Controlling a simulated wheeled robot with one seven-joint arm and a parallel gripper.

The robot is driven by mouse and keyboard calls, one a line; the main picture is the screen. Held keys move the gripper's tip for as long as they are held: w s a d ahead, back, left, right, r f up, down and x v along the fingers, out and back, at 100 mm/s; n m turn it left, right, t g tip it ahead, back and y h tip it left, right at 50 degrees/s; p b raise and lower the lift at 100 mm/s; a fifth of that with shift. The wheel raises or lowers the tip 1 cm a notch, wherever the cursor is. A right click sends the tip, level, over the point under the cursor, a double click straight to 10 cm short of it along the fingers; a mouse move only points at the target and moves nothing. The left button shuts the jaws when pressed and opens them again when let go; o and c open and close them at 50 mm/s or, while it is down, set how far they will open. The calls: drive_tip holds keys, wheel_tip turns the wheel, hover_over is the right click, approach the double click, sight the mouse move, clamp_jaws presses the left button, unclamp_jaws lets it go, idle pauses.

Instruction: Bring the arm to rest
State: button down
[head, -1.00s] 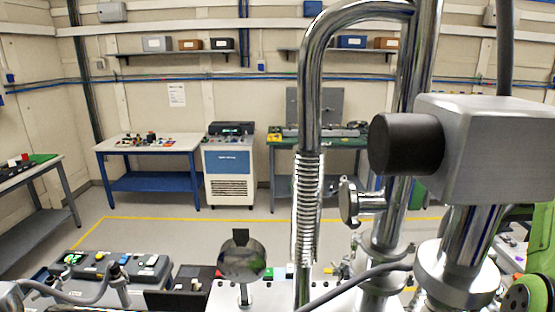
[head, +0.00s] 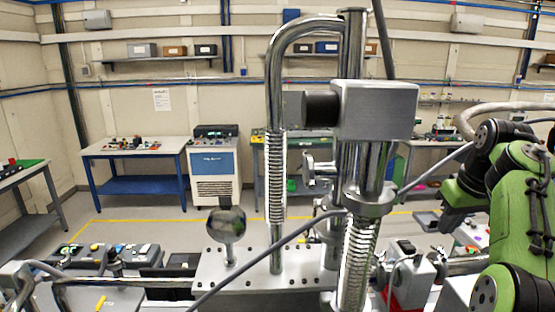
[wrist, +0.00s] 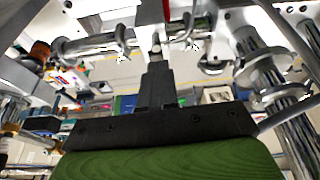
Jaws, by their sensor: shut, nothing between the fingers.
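My gripper (wrist: 157,70) shows in the wrist view, its black fingers together with nothing held between them. Chrome pipes and fittings of the beamline apparatus lie beyond the fingertips in that view; I cannot tell whether anything touches them. In the head view my green and black arm is folded at the right side, to the right of the chrome apparatus. Its fingertips are hard to make out there.
A tall chrome pipe assembly (head: 275,180) with a grey box head (head: 375,110) stands close in the middle. A metal ball on a post (head: 226,224) is left of it. A blue-legged table (head: 134,147) and a white cabinet (head: 213,165) stand at the back wall, beyond open floor.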

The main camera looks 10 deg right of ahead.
drive_tip(key=s+a+f+n+b, duration=0.1)
drive_tip(key=s+a+f+b, duration=0.1)
drive_tip(key=a, duration=0.8)
drive_tip(key=s+a+f+b, duration=0.2)
drive_tip(key=a, duration=0.7)
drive_tip(key=s+a+f+t+b, duration=0.1)
drive_tip(key=s+a+f, duration=0.3)
drive_tip(key=s+f, duration=0.4)
drive_tip(key=s+a+f+b, duration=0.3)
drive_tip(key=s+a+f, duration=0.2)
drive_tip(key=s+f, duration=0.4)
drive_tip(key=shift+s+a+t, duration=0.2)
drive_tip(key=shift+s+t, duration=0.2)
drive_tip(key=shift+s, duration=0.1)
